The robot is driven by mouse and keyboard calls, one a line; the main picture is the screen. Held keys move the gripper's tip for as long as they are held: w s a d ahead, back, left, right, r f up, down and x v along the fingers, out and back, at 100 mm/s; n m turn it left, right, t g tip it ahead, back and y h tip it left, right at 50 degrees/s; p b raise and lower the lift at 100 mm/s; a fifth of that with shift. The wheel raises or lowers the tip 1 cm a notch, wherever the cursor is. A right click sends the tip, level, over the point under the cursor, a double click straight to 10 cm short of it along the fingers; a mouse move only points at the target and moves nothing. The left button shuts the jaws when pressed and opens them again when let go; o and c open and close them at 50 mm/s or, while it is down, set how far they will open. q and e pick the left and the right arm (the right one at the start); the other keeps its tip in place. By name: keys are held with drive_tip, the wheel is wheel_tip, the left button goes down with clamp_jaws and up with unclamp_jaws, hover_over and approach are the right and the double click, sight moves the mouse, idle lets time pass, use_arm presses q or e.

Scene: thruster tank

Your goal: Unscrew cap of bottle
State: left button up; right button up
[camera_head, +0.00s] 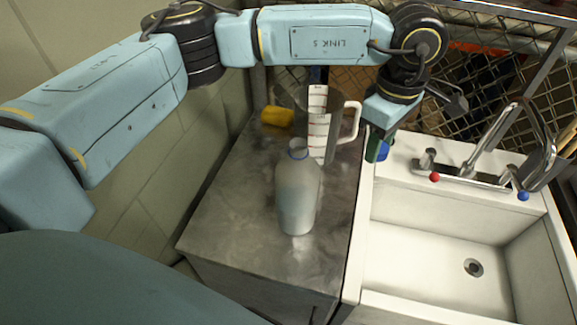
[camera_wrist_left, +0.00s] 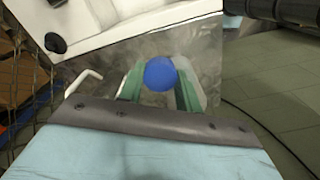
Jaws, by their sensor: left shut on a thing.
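The bottle (camera_head: 298,195) is pale grey and stands upright on the metal counter. A narrow blue band shows round its neck (camera_head: 298,148), and no cap sits on top. My left gripper (camera_head: 380,146) is to the right of the bottle, near the sink's back left corner. Its green fingers are shut on the blue cap (camera_head: 383,152), apart from the bottle. In the left wrist view the round blue cap (camera_wrist_left: 160,74) sits between the green fingertips. My right gripper is out of view.
A clear measuring jug (camera_head: 318,125) with a white handle stands behind the bottle. The counter's front left is clear.

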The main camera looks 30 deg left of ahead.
use_arm(q)
drive_tip(key=a+f+m+p, duration=0.5)
drive_tip(key=a+m, duration=0.5)
drive_tip(key=m, duration=0.7)
drive_tip(key=a+f+m+p, duration=0.2)
drive_tip(key=a+m+p, duration=0.5)
drive_tip(key=a+m, duration=0.7)
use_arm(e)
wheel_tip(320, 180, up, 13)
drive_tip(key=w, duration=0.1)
use_arm(q)
drive_tip(key=d+f+m+b, duration=0.1)
drive_tip(key=f+b, duration=0.1)
drive_tip(key=f, duration=0.2)
drive_tip(key=d+f+b, duration=0.1)
drive_tip(key=f+b, duration=0.1)
drive_tip(key=f, duration=0.2)
drive_tip(key=d+f+m+b, duration=0.1)
drive_tip(key=f+b, duration=0.1)
drive_tip(key=f, duration=0.2)
drive_tip(key=shift+w+d+f+m, duration=0.1)
drive_tip(key=shift+w+f+m, duration=0.15)
drive_tip(key=shift+m, duration=0.05)
drive_tip(key=shift+f+b, duration=2.85)
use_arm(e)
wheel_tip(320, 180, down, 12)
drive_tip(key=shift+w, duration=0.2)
